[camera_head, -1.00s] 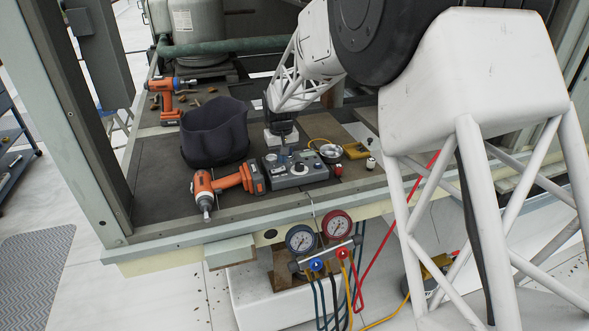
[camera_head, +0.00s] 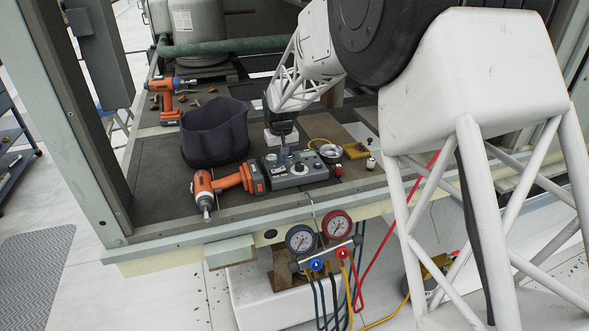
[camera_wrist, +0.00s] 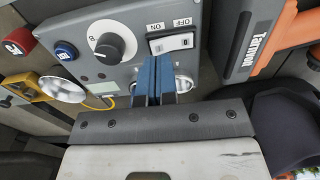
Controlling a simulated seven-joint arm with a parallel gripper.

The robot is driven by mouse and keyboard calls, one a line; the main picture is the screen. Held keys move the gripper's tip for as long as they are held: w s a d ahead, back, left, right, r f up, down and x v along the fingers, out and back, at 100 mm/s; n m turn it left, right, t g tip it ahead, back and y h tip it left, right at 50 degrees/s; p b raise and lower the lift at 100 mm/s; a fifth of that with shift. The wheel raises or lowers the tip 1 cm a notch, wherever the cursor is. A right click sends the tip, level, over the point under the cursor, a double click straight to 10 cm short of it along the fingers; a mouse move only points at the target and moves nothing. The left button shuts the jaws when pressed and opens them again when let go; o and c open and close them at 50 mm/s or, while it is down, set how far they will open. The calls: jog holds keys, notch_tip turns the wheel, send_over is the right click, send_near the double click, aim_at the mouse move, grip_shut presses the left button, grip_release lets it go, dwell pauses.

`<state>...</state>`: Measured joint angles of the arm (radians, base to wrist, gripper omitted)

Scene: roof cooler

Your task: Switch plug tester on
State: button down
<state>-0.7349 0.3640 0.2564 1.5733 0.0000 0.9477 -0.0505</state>
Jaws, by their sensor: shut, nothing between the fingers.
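The plug tester (camera_head: 297,172) is a grey box on the dark deck, right of the orange drill in the head view. In the wrist view its grey panel (camera_wrist: 132,52) carries a black knob (camera_wrist: 113,42), a white rocker switch (camera_wrist: 172,43) marked ON and OFF, and round sockets (camera_wrist: 184,83) partly hidden by my fingers. My gripper (camera_wrist: 155,62) is shut and empty, its blue-tipped fingers together close below the rocker switch. Whether they touch the switch or panel I cannot tell. In the head view my gripper (camera_head: 283,152) is over the tester's back left part.
An orange drill (camera_head: 228,184) lies left of the tester, with a dark open bag (camera_head: 215,132) behind it. A round metal cup (camera_head: 330,152) and a yellow item (camera_head: 356,151) stand at the right. Pressure gauges (camera_head: 318,238) hang below the deck edge.

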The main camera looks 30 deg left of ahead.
jog(key=shift+f, duration=1.3)
dwell(1.2)
jog(key=shift+r, duration=3.55)
